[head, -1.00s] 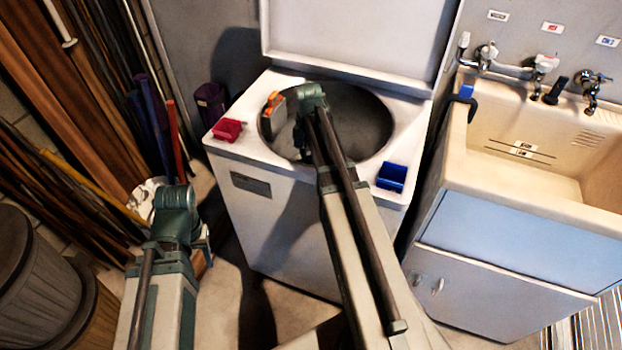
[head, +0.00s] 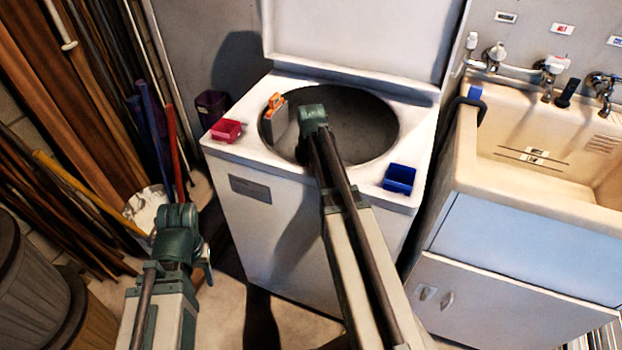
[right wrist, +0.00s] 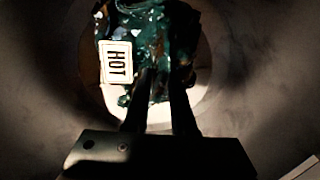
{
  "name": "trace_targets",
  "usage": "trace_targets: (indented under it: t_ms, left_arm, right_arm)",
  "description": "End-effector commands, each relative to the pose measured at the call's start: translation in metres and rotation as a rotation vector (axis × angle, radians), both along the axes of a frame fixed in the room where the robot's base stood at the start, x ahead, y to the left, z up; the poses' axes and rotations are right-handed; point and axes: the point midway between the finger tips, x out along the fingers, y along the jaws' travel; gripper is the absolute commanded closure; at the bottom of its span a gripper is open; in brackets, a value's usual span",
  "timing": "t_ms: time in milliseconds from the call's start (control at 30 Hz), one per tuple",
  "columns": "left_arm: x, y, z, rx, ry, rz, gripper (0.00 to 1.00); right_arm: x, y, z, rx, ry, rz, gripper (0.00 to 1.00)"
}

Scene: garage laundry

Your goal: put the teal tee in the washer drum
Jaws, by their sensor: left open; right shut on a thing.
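The washer drum (head: 365,125) is the round dark opening in the white top-loading washer, its lid raised. My right arm reaches over the front rim into it; the right gripper is hidden in the head view. In the right wrist view my right gripper (right wrist: 163,80) points down into the drum, shut on a dark teal crumpled bundle, the teal tee (right wrist: 150,30). A white tag reading HOT (right wrist: 116,63) shows at the bundle's left side. My left gripper (head: 206,268) is open, low left of the washer, mostly hidden behind its wrist.
An orange-and-grey object (head: 274,104) stands at the drum's left rim. A red tray (head: 227,130) and a blue tray (head: 399,178) sit on the washer top. A beige sink (head: 530,150) stands right. A white bucket (head: 148,208) and long poles stand left.

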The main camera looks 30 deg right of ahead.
Motion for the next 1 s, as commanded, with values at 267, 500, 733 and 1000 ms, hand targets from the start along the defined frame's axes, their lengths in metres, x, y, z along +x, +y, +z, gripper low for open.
trace_targets:
  t_ms: [267,500,733,1000]
  left_arm:
    - [0.000,0.000,-0.008,0.000,0.000,0.000,0.50]
    - [0.000,0.000,-0.012,0.000,0.000,0.000,0.50]
    - [0.000,0.000,-0.013,0.000,0.000,0.000,0.50]
    - [0.000,0.000,-0.013,0.000,0.000,0.000,0.50]
  right_arm:
    - [0.000,0.000,-0.008,0.000,0.000,0.000,1.00]
    - [0.000,0.000,-0.012,0.000,0.000,0.000,1.00]
    - [-0.001,0.000,-0.013,0.000,0.000,0.000,0.46]
    - [-0.001,0.001,-0.013,0.000,0.000,0.001,0.46]
